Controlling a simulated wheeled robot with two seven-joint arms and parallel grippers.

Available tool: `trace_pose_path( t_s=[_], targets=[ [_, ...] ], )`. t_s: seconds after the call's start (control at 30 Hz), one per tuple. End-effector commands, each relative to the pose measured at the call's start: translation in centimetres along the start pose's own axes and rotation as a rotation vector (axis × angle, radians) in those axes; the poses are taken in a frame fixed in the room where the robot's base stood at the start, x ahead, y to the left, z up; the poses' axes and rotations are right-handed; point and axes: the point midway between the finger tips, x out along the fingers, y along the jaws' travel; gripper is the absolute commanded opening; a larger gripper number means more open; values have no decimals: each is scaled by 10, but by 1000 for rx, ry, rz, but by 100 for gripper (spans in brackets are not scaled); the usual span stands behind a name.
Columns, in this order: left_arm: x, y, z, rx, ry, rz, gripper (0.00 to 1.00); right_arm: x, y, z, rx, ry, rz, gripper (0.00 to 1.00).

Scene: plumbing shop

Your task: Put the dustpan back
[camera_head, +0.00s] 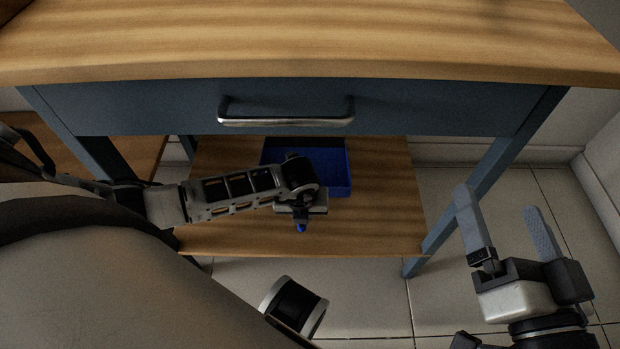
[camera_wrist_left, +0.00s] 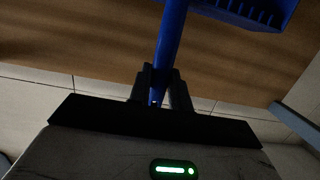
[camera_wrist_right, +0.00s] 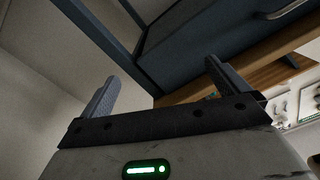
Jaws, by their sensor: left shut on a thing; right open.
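The blue dustpan (camera_head: 329,160) is over the lower wooden shelf of the table, under the drawer. My left gripper (camera_head: 301,214) reaches in under the drawer and is shut on the dustpan's handle. In the left wrist view the blue handle (camera_wrist_left: 170,50) runs up from between the fingers (camera_wrist_left: 158,95) to the toothed pan (camera_wrist_left: 250,10) at the top. I cannot tell whether the pan rests on the shelf. My right gripper (camera_head: 505,225) is open and empty, right of the table's front leg. Its spread fingers also show in the right wrist view (camera_wrist_right: 160,85).
The lower shelf (camera_head: 390,215) has bare wood around the dustpan. Above it are the blue drawer front with a metal handle (camera_head: 286,121) and the wooden tabletop (camera_head: 300,40). A blue table leg (camera_head: 490,175) stands near my right gripper. The tiled floor (camera_head: 380,300) in front is clear.

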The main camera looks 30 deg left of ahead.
Motion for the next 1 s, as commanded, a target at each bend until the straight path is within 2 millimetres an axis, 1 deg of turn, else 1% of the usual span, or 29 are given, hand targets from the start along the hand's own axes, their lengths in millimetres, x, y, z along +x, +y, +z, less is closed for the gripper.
trace_pose_path(
  t_s=[0.13, 0.3, 0.4, 0.47, 0.57, 0.73, 0.87, 0.9, 0.93, 0.97, 1.0],
  targets=[
    [11, 0, 2, -4, -3, 0, 0, 4, 0, -8, -51, 68, -23, 100],
    [30, 2, -2, -6, -2, 1, 0, 9, -4, -38, -248, 252, -73, 100],
    [36, 2, -3, -7, -3, 1, 0, 9, -10, -52, -337, 337, -97, 100],
    [38, 2, -3, -8, -3, 1, 0, 8, -12, -58, -367, 367, -105, 100],
    [37, 2, -3, -8, -3, 1, 0, 8, -14, -61, -380, 380, -108, 100],
    [36, 2, -3, -8, -3, 1, 0, 8, -14, -61, -378, 378, -107, 100],
    [40, 2, -4, -7, -3, 1, 0, 8, -14, -62, -394, 394, -112, 100],
    [39, 3, -4, -7, -1, 2, 31, 8, -15, -64, -395, 397, -113, 100],
    [39, 3, -4, -7, -1, 2, 39, 8, -15, -64, -394, 396, -113, 100],
    [39, 3, -4, -7, 0, 2, 41, 8, -15, -64, -394, 396, -113, 100],
    [39, 3, -4, -7, 0, 2, 41, 8, -15, -64, -394, 396, -113, 100]
  ],
)
